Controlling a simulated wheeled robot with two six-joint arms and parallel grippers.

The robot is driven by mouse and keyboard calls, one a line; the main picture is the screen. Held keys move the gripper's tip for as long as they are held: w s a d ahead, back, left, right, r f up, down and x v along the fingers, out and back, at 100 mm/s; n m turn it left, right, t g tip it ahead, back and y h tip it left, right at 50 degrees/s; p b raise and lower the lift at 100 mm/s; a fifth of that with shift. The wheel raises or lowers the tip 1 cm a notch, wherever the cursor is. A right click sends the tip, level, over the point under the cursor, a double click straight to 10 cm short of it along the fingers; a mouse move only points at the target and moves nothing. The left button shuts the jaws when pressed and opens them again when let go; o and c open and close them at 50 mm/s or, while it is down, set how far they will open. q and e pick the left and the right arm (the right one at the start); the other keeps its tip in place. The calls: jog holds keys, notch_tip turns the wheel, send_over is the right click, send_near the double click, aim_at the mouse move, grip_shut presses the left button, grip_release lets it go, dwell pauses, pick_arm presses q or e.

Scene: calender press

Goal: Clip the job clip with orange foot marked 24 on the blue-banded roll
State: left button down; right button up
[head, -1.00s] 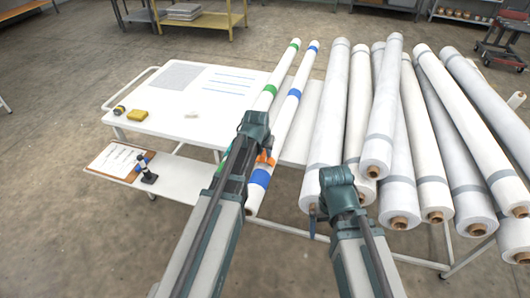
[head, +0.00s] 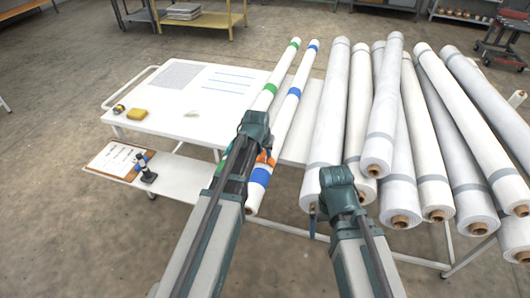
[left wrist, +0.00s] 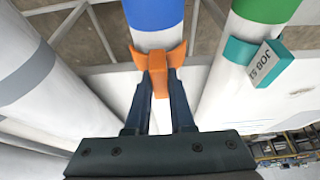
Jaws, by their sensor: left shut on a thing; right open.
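The blue-banded roll (head: 283,125) slants across the white table; its blue band (left wrist: 152,12) is at the top of the left wrist view. My left gripper (left wrist: 160,82) is shut on the orange clip (left wrist: 160,57), which also shows in the head view (head: 265,158). The clip's two orange arms spread against the white surface just beside the blue band. I cannot tell whether it is fully seated, and its number is not readable. My right gripper (head: 312,216) is open, small and partly hidden behind my right arm, near the ends of the white rolls.
The green-banded roll (head: 270,90) lies left of the blue-banded one and carries a teal clip (left wrist: 257,58) with a JOB label. Large grey-banded rolls (head: 385,110) fill the right. A yellow block (head: 137,114), a tape measure and a clipboard (head: 118,160) are at left.

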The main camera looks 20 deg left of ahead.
pick_arm(q)
jog(key=shift+f, duration=0.25)
dwell(0.3)
jog(key=shift+c, duration=1.1)
grip_release()
jog(key=shift+r, duration=0.15)
jog(key=shift+r+p, duration=3.35)
jog(key=shift+r, duration=0.1)
jog(key=shift+f, duration=0.2)
